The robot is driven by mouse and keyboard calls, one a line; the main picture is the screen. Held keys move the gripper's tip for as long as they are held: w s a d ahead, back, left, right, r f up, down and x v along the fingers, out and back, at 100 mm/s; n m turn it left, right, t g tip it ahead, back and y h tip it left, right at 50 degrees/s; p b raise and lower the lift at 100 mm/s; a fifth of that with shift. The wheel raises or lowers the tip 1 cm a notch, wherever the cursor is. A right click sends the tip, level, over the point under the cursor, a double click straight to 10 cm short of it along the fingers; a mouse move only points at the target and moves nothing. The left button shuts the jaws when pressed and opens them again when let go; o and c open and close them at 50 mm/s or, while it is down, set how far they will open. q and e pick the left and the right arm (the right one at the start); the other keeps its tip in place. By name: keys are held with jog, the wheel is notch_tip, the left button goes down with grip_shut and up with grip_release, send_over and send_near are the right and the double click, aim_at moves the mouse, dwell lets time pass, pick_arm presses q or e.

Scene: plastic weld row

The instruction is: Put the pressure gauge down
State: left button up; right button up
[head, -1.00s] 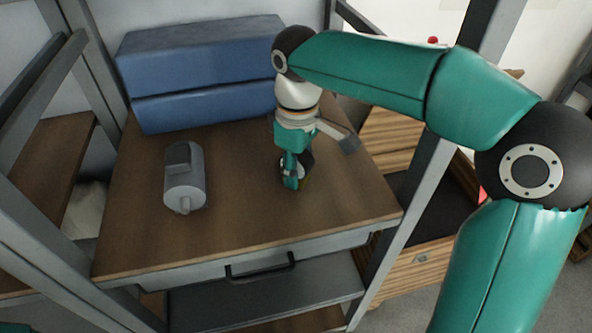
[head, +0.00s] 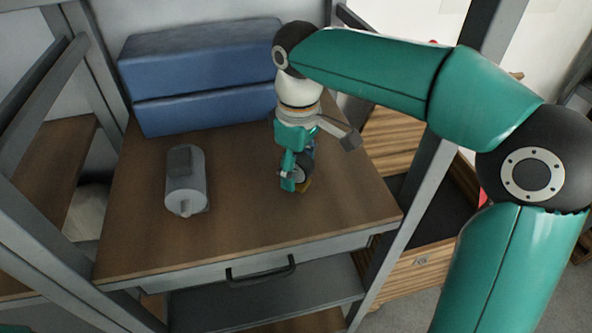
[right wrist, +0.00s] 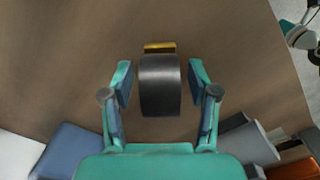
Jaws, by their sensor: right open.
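In the right wrist view the dark gauge body (right wrist: 160,85) sits between the two open fingers of my right gripper (right wrist: 160,82), with a gap on both sides. The brass part shows just beyond it. My left gripper is not in view.
A grey cylindrical motor-like part (head: 185,182) lies on the left of the tabletop. Blue stacked boxes (head: 200,78) stand along the back. A grey frame post (head: 425,185) rises at the right. The table's front middle is clear.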

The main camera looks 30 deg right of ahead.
aim_at(299, 156)
notch_tip(299, 156, up, 6)
jog(key=shift+r+p, duration=0.1)
jog(key=shift+p, duration=0.7)
jog(key=shift+r, duration=0.1)
jog(key=shift+s, duration=0.1)
